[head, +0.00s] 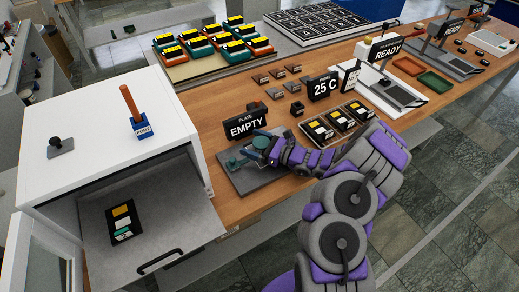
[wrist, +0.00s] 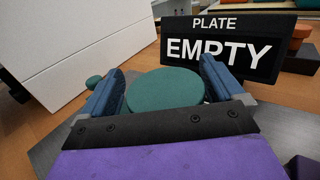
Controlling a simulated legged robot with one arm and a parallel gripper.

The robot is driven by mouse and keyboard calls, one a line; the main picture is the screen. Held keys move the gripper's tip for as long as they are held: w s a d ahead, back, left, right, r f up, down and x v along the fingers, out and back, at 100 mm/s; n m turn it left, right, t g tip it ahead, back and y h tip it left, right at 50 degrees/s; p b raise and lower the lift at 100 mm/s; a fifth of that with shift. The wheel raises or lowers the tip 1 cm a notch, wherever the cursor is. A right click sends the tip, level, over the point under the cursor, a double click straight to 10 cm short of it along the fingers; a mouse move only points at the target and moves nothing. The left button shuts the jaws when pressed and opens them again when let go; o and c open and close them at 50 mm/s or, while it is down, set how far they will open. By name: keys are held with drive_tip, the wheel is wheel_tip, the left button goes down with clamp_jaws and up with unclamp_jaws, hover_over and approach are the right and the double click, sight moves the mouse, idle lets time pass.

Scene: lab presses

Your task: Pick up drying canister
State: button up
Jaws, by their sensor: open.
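A round teal lid, likely the drying canister (wrist: 166,90), sits between the two blue fingers of my gripper (wrist: 162,70) in the wrist view. The fingers are open, one on each side of it; I cannot tell whether they touch it. The canister's lower body is hidden.
The "PLATE EMPTY" sign (head: 245,124) stands close behind my gripper. A white cabinet (head: 100,110) with an open door is on the left. A tray of dark blocks (head: 336,122), a "25 C" sign (head: 322,87) and a "READY" press (head: 380,65) stand to the right.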

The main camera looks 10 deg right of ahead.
drive_tip(key=shift+d, duration=0.85)
drive_tip(key=shift+c, duration=1.3)
drive_tip(key=shift+a, duration=0.6)
drive_tip(key=c, duration=0.6)
drive_tip(key=shift+d, duration=0.1)
drive_tip(key=shift+c, duration=1.2)
drive_tip(key=shift+d, duration=0.2)
drive_tip(key=shift+d, duration=0.1)
